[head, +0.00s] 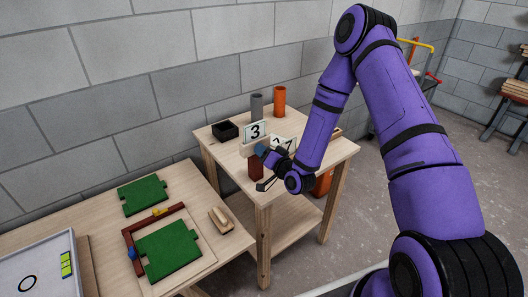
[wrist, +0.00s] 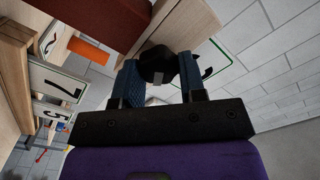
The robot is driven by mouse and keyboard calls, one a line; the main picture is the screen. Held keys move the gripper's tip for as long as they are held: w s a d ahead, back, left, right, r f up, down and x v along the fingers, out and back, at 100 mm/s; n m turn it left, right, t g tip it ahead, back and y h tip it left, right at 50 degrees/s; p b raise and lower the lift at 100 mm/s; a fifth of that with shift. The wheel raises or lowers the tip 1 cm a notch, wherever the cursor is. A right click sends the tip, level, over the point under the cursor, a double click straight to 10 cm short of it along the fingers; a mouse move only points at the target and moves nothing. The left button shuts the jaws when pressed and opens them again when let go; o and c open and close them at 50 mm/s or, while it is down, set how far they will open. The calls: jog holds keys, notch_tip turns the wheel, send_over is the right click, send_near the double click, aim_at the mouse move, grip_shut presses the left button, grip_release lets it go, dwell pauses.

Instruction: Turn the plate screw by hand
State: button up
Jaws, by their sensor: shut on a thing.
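My gripper (wrist: 158,72) is shut on a black knob (wrist: 157,62), which looks like the plate screw. The knob sits between the two blue fingers, against the end of a pale wooden piece (wrist: 190,22). In the head view my gripper (head: 264,154) is at the front of the small wooden table, just below a white plate marked 3 (head: 255,132). The knob is hidden there by the gripper. A second white plate (head: 289,142) stands to the right, partly covered by my arm. A plate marked 7 (wrist: 62,84) shows at the left of the wrist view.
A dark red block (head: 255,168) is under the gripper. A black open box (head: 225,131), a grey cylinder (head: 257,105) and an orange cylinder (head: 279,99) stand behind. A lower bench at left holds green panels (head: 168,250) and a wooden brush-like block (head: 221,220).

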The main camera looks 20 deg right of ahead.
jog(key=m, duration=2.3)
jog(key=shift+f+m, duration=0.4)
jog(key=o, duration=0.9)
jog(key=shift+s, duration=0.15)
jog(key=v, duration=1)
jog(key=shift+s+d, duration=0.1)
jog(key=shift+s, duration=0.2)
